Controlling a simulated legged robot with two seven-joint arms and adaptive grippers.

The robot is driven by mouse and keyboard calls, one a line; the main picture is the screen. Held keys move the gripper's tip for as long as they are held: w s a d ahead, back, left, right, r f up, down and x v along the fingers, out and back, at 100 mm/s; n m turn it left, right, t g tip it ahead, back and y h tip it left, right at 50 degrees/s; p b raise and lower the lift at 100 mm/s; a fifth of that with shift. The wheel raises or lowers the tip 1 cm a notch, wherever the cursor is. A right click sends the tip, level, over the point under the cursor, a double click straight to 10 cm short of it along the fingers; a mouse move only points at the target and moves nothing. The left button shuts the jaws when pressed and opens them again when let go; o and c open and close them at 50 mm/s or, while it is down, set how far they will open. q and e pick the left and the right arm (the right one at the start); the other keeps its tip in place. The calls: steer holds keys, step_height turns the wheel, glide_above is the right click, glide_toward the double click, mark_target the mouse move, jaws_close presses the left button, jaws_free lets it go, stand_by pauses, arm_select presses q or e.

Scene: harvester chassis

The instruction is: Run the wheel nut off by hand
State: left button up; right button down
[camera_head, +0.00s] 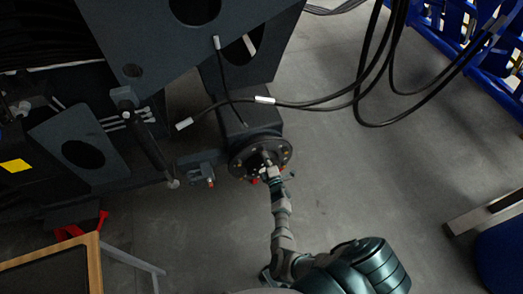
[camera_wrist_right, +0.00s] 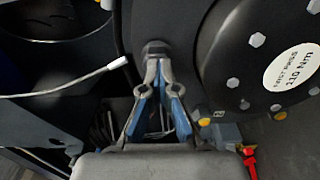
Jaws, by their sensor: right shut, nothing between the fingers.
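The round black wheel hub (camera_head: 245,160) is at the centre of the head view, with small bolt heads around its face. In the right wrist view a dark nut (camera_wrist_right: 154,47) sits just beyond the fingertips. My right gripper (camera_wrist_right: 157,64) is shut with nothing between its blue-and-grey fingers. Its tips are right at the nut's lower edge; I cannot tell whether they touch it. In the head view my right gripper (camera_head: 270,171) is in front of the hub and covers part of its face. My left gripper is not in view.
A disc (camera_wrist_right: 245,45) with silver and orange bolt heads and a white "110 Nm" label (camera_wrist_right: 291,66) stands close right of the fingers. Black cables (camera_head: 320,103) hang above the hub. A wood-edged tray (camera_head: 95,262) is lower left. The grey floor (camera_head: 370,190) is clear right of the hub.

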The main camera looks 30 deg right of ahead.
steer(key=shift+r, duration=0.1)
steer(key=c, duration=1)
jaws_free()
steer(key=shift+p+v, duration=0.6)
steer(key=shift+v, duration=0.55)
